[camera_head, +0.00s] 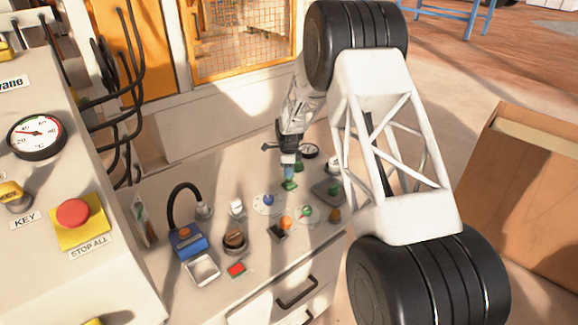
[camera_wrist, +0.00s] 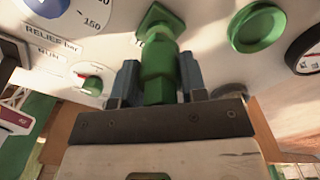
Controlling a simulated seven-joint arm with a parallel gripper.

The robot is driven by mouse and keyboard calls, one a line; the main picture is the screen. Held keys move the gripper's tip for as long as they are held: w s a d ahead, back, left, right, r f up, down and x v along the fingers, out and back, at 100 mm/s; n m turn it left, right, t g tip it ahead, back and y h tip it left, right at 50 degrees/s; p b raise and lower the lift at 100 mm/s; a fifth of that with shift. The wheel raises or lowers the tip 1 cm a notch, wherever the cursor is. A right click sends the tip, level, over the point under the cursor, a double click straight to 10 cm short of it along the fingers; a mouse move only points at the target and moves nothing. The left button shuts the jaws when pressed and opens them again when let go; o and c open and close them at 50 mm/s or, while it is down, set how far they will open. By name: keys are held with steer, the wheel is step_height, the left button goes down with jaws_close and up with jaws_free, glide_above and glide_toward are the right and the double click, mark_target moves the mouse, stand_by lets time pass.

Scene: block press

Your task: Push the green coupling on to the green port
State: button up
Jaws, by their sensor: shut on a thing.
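My gripper (camera_wrist: 158,82) is shut on the green coupling (camera_wrist: 158,88), with one blue finger on each side of it. In the head view my gripper (camera_head: 288,172) points down over the panel top. The green port (camera_wrist: 155,17) has a diamond-shaped base and lies straight beyond the coupling in the wrist view. It also shows just below the fingertips in the head view (camera_head: 289,185). The coupling lines up with the port, and their green parts overlap in the picture. I cannot tell whether they touch or how far the coupling is on.
A round green part (camera_wrist: 258,27) and a gauge (camera_wrist: 308,50) stand to the right of the port in the wrist view. A dial (camera_wrist: 92,82) is to the left. In the head view, a blue knob (camera_head: 268,199) and an orange knob (camera_head: 286,222) stand nearer the front.

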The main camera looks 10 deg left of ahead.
steer(key=shift+f, duration=0.35)
steer(key=shift+f, duration=0.75)
stand_by(2.6)
steer(key=o, duration=1)
steer(key=shift+r, duration=3.9)
